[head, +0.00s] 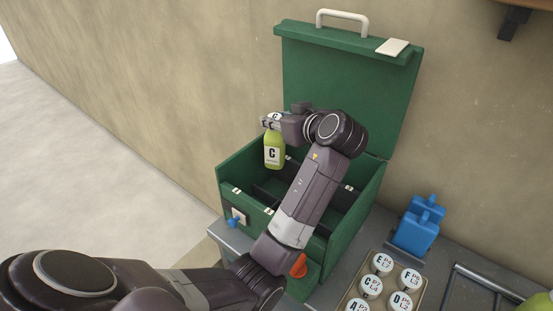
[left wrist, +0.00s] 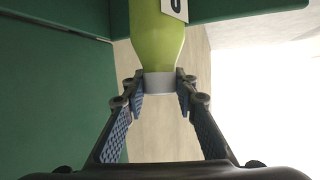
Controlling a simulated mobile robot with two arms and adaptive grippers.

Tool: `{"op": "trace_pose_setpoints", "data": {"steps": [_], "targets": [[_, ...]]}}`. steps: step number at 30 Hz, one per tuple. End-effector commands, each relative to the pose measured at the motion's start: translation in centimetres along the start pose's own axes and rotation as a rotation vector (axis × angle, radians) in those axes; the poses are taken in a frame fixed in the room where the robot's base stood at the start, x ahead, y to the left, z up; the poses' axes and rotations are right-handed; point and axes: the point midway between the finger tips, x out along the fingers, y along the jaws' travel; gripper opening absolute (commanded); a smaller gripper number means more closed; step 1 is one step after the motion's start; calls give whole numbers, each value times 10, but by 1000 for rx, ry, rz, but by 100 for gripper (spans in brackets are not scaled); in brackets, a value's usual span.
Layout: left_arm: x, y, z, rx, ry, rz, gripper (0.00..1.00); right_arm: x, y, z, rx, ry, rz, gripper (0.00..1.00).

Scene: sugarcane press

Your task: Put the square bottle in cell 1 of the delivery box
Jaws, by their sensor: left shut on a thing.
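A green square bottle (head: 274,152) with a white label marked C hangs upright over the open delivery box (head: 342,240), above its back left part. My left gripper (head: 271,123) is shut on the neck of the bottle. In the left wrist view, the bottle (left wrist: 157,40) shows between the two fingers of the left gripper (left wrist: 160,88), which press on its pale grey collar. The green box has dark dividers inside, and my left arm hides part of its compartments. I cannot tell which cell is cell 1. My right gripper is not in view.
The box's green lid (head: 345,90) stands open at the back against the wall. To the right, a tray (head: 393,290) holds several lettered white caps (head: 383,262). A blue object (head: 418,228) stands behind it on the grey bench. A metal rack (head: 485,285) lies at the far right.

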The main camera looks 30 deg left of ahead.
Motion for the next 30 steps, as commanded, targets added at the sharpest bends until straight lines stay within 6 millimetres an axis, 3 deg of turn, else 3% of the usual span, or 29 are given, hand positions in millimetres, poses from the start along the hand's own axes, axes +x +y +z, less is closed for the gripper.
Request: {"op": "trace_pose_setpoints", "data": {"steps": [4,9,15,22,30], "targets": [[15,-1,36,5,1,-2,0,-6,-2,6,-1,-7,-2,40],[27,0,64,2,3,0,0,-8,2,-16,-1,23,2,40],[34,0,80,1,2,0,0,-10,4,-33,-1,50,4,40],[46,0,109,0,2,0,0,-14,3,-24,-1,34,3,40],[47,0,113,-2,2,1,0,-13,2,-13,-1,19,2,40]]}}
